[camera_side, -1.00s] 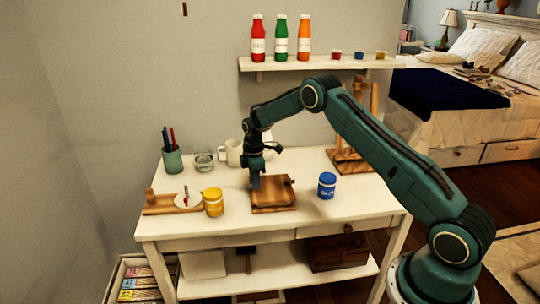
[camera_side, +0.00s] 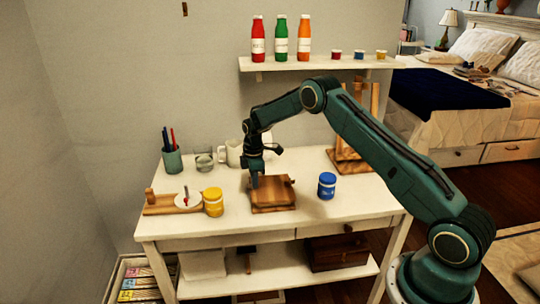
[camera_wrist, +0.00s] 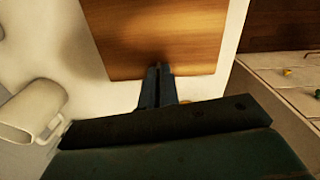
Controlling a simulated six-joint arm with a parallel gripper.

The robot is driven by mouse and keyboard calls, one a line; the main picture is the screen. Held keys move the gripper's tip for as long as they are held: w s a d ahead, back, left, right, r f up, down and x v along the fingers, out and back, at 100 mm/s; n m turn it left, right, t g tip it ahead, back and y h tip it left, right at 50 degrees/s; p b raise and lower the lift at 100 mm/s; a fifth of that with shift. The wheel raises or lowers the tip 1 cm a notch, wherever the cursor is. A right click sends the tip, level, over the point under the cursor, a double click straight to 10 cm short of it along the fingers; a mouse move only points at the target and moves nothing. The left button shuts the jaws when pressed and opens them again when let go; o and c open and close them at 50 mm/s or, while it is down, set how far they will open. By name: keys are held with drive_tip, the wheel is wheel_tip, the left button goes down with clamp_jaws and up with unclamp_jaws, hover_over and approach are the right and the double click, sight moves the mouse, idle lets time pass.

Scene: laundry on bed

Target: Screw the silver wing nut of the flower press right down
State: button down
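The wooden flower press (camera_side: 273,197) lies on the white table, and its top also fills the upper middle of the wrist view (camera_wrist: 150,40). My gripper (camera_side: 255,184) points down at the press's left side. In the wrist view its two fingers (camera_wrist: 158,72) are close together, with a thin dark line between them, and their tips overlap the near edge of the wood. I cannot make out the silver wing nut in either view. Whether anything is between the fingertips is hidden. A small gold-coloured bit (camera_wrist: 185,102) shows beside the fingers.
A blue jar (camera_side: 327,187) stands right of the press and a yellow jar (camera_side: 213,203) left of it. White mugs (camera_side: 233,153) stand behind, with a pen cup (camera_side: 172,161) at the back left. A wooden stand (camera_side: 349,160) is at the back right. The table's front is clear.

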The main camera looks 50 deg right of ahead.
drive_tip(key=m, duration=0.4)
drive_tip(key=shift+a+r, duration=0.1)
drive_tip(key=m, duration=0.4)
drive_tip(key=shift+s+a, duration=0.1)
drive_tip(key=shift+a, duration=0.05)
drive_tip(key=m, duration=0.4)
drive_tip(key=shift+a, duration=0.1)
drive_tip(key=m, duration=0.4)
drive_tip(key=shift+a+m, duration=0.15)
drive_tip(key=shift+m, duration=0.15)
drive_tip(key=m, duration=0.4)
drive_tip(key=shift+a+m, duration=0.15)
drive_tip(key=shift+m, duration=0.15)
drive_tip(key=m, duration=0.5)
drive_tip(key=shift+w+a, duration=0.1)
drive_tip(key=shift+w, duration=0.25)
drive_tip(key=m, duration=0.7)
drive_tip(key=shift+w, duration=0.2)
